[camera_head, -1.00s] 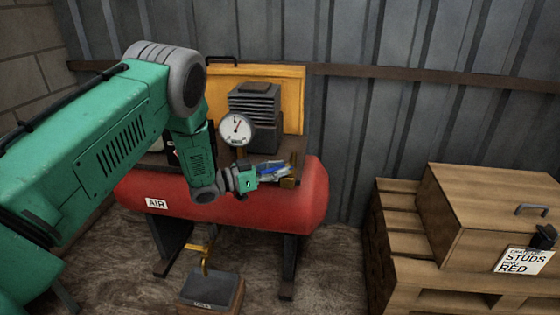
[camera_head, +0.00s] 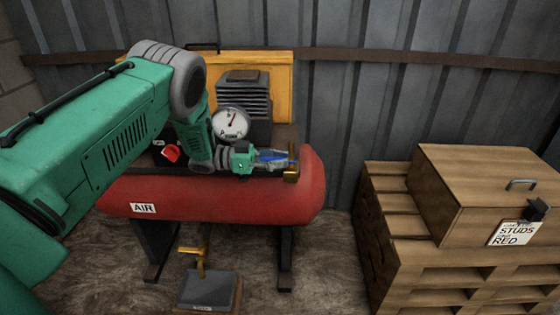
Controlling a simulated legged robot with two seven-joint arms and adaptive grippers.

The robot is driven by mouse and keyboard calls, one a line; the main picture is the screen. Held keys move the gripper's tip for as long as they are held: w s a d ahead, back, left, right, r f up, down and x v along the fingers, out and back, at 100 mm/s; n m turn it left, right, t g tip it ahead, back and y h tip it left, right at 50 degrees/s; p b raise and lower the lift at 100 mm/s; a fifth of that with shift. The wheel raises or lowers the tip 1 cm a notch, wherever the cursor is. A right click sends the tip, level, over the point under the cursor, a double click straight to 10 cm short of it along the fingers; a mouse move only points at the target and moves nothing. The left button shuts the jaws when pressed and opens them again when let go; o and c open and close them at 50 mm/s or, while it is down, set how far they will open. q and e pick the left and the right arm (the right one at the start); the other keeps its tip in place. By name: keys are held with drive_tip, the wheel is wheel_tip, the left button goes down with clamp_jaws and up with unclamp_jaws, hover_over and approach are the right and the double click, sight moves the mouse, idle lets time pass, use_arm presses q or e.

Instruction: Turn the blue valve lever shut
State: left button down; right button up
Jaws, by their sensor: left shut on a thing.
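The blue valve lever (camera_head: 272,156) is at the right end of the red air tank (camera_head: 230,199), beside a brass valve fitting (camera_head: 291,173). My left gripper (camera_head: 275,159) reaches in from the left and is shut on the blue lever. Its fingers cover much of the lever, so only parts of the blue show. The lever's exact angle to the fitting is hard to tell. My right gripper is not in view.
A round pressure gauge (camera_head: 231,123) stands just behind my left wrist, with a grey finned compressor head (camera_head: 244,96) behind it. A red knob (camera_head: 171,153) is left of the wrist. A wooden crate (camera_head: 480,190) on pallets stands at right. A footed block (camera_head: 209,290) lies on the floor.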

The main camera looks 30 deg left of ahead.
use_arm(q)
drive_tip(key=shift+w, duration=0.1)
drive_tip(key=c, duration=1.7)
unclamp_jaws()
drive_tip(key=shift+o, duration=1.3)
drive_tip(key=shift+f, duration=0.1)
drive_tip(key=shift+a, duration=0.1)
drive_tip(key=shift+a, duration=0.2)
drive_tip(key=v, duration=0.7)
drive_tip(key=shift+f, duration=0.1)
